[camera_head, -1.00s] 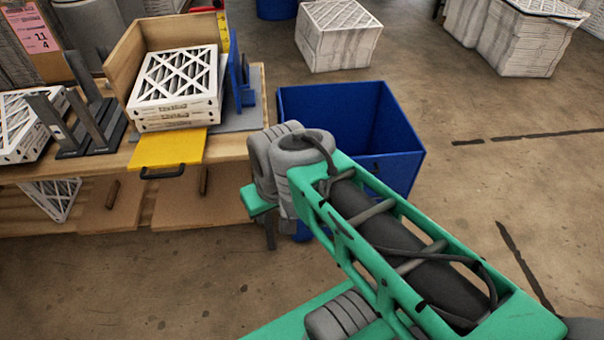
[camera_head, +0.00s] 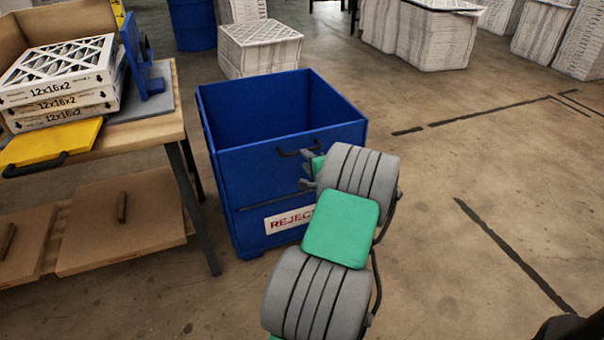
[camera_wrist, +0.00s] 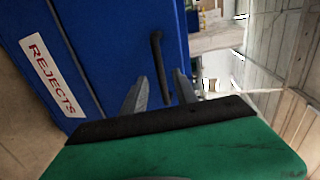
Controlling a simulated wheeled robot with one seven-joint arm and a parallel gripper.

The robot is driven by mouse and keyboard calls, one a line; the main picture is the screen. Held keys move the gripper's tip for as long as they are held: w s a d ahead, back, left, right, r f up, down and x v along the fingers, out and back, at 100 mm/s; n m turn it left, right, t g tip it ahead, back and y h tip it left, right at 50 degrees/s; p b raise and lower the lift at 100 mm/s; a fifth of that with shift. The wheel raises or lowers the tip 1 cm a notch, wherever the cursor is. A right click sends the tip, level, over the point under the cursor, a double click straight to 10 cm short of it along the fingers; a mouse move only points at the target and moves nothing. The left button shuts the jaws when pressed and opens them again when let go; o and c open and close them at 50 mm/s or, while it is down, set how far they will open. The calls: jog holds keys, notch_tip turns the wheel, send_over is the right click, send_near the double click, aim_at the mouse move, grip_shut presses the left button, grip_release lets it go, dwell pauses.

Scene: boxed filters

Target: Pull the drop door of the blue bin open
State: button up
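The blue bin (camera_head: 235,178) stands on the floor in the middle of the head view, open at the top. Its drop door (camera_head: 262,170) is the upper front panel and is closed, upright above a horizontal seam. A dark handle (camera_head: 297,151) sits near the door's top edge; it also shows in the wrist view (camera_wrist: 157,50). My gripper (camera_wrist: 161,76) is open at the door, fingers apart, with the handle lined up between them. I cannot tell whether the fingers touch it. In the head view my wrist hides part of the gripper and of the REJECTS label (camera_head: 288,220).
A wooden table (camera_head: 165,130) with stacked filters (camera_head: 62,85) and a yellow panel (camera_head: 45,145) stands left of the bin. White boxed stacks (camera_head: 260,48) and a blue drum (camera_head: 192,22) stand behind. The floor right of the bin and in front is clear.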

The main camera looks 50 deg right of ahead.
jog(key=shift+m+h, duration=0.3)
jog(key=x, duration=0.2)
jog(key=b+x, duration=0.1)
jog(key=x, duration=0.2)
jog(key=d+x, duration=0.1)
jog(key=x, duration=0.1)
jog(key=shift+s+d+f, duration=0.1)
jog(key=shift+d+f, duration=0.05)
jog(key=shift+c, duration=0.2)
grip_shut()
dwell(0.7)
